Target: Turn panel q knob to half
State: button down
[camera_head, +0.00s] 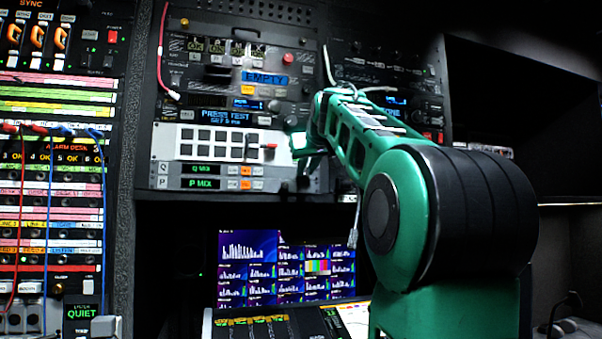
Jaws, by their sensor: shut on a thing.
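The panel q row (205,169) is a dark strip with a "Q" label, a green "Q MIX" display and small orange and white buttons. It sits just above the similar panel p row (205,183). My gripper (297,152) is at the right end of these rows, in front of the rack face. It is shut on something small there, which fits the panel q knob. The knob itself is hidden behind my gripper and wrist, so its angle cannot be read.
A pale panel (215,142) with dark square keys and a red-tipped lever (268,146) lies close to the left of my gripper. Below are lit screens (285,265) and a desk console (270,325). Patch cables (50,200) hang at the far left.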

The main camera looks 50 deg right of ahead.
jog(key=m+y, duration=0.1)
jog(key=m+t+y, duration=0.1)
jog(key=m, duration=0.1)
jog(key=m+t+y, duration=0.1)
jog(key=shift+s+d+f+m, duration=0.15)
jog(key=shift+d+m, duration=0.15)
jog(key=shift+m, duration=0.1)
jog(key=shift+d+m+t+y, duration=0.15)
jog(key=shift+m+t+y, duration=0.15)
jog(key=shift+m, duration=0.3)
jog(key=m, duration=0.1)
jog(key=m+t, duration=0.1)
jog(key=m+y, duration=0.1)
jog(key=shift+s+d+f+t, duration=0.1)
jog(key=shift+s+f+t, duration=0.15)
jog(key=shift+t, duration=0.05)
jog(key=m+t, duration=0.1)
jog(key=m, duration=0.2)
jog(key=m+t, duration=0.1)
jog(key=m, duration=0.1)
jog(key=shift+f+m+t+y, duration=0.3)
jog(key=shift+f+y, duration=0.05)
jog(key=shift+y, duration=0.05)
jog(key=m, duration=0.2)
jog(key=m+t, duration=0.1)
jog(key=m, duration=0.1)
jog(key=f+m+t+h, duration=0.1)
jog(key=m, duration=0.1)
jog(key=shift+w, duration=0.1)
jog(key=shift+m, duration=0.4)
